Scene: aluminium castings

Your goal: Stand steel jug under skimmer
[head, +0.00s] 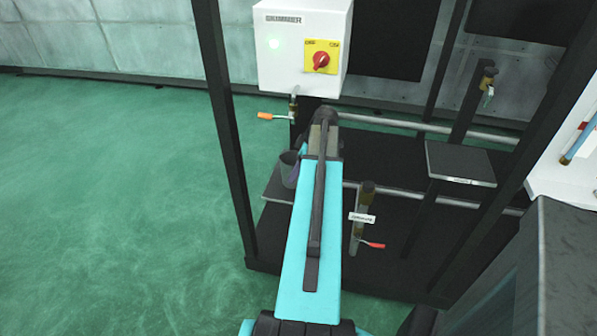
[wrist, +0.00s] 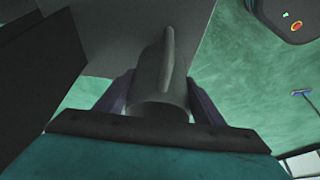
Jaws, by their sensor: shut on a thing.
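The steel jug (wrist: 158,85) is a grey cylinder with a long handle facing the wrist camera. My gripper (wrist: 160,104) is shut on it, with one purple finger on each side. In the head view, part of the jug (head: 287,168) shows left of my arm, over a small grey shelf (head: 272,197); I cannot tell if it touches the shelf. My arm hides most of the gripper there. The skimmer (head: 300,48) is a white labelled box with a red knob and a lit green lamp. An orange-handled valve (head: 293,108) hangs below it, above the jug.
A tagged red-handled valve (head: 362,222) stands right of my arm. Another valve (head: 488,82) is above a second, empty shelf (head: 460,165) at the right. Dark frame posts (head: 225,130) and horizontal pipes (head: 420,128) surround the shelves. The green floor at left is clear.

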